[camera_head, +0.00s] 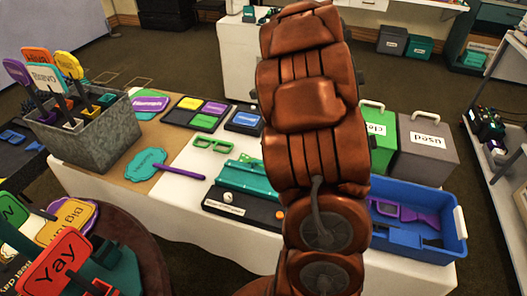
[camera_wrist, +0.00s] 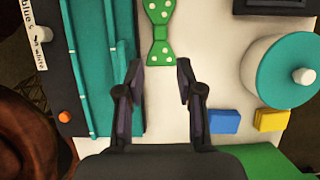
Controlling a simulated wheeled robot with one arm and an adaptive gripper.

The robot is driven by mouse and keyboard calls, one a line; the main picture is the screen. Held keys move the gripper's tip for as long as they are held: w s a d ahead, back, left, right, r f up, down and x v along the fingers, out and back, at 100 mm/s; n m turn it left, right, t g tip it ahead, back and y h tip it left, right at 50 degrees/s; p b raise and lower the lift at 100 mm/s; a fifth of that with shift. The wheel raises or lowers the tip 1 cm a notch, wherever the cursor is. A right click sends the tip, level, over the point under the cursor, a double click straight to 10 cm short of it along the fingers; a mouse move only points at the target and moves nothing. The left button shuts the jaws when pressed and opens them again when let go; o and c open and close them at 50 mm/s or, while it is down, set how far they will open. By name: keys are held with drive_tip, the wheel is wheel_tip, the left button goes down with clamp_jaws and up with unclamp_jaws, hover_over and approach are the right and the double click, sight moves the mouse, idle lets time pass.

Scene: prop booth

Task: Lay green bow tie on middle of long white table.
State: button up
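A green bow tie with white dots (camera_wrist: 159,30) is at the top centre of the wrist view, apparently flat on the long white table (camera_wrist: 205,25). Its far end runs out of the picture. My gripper (camera_wrist: 160,66) is open, with its fingertips apart near the bow tie's near end, one on each side. I see no contact. In the head view the white table (camera_head: 192,160) stretches across the picture. My arm hides the bow tie and my gripper there.
A teal device on a dark base (camera_wrist: 95,60) lies left of my gripper. A teal round thing (camera_wrist: 278,72), a blue block (camera_wrist: 225,121) and a yellow block (camera_wrist: 271,120) are right. A blue bin (camera_head: 420,248) stands at the table's right end; green glasses (camera_head: 214,144) lie left of my arm.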

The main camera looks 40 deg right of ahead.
drive_tip(key=s+a+r+n+g, duration=0.25)
drive_tip(key=s+a+n, duration=0.35)
drive_tip(key=a, duration=0.4)
drive_tip(key=s+a+r+n+g, duration=0.1)
drive_tip(key=s+a+r+n, duration=0.25)
drive_tip(key=a+n, duration=0.65)
drive_tip(key=s+a+n+g+h, duration=0.1)
drive_tip(key=s+a+n, duration=0.2)
drive_tip(key=s+n, duration=0.4)
drive_tip(key=s+a+n+g+h, duration=0.1)
drive_tip(key=s+a+n, duration=0.3)
drive_tip(key=s+n, duration=0.3)
drive_tip(key=shift+s+a+f, duration=0.2)
drive_tip(key=shift+s+f, duration=0.05)
drive_tip(key=shift+s, duration=1.1)
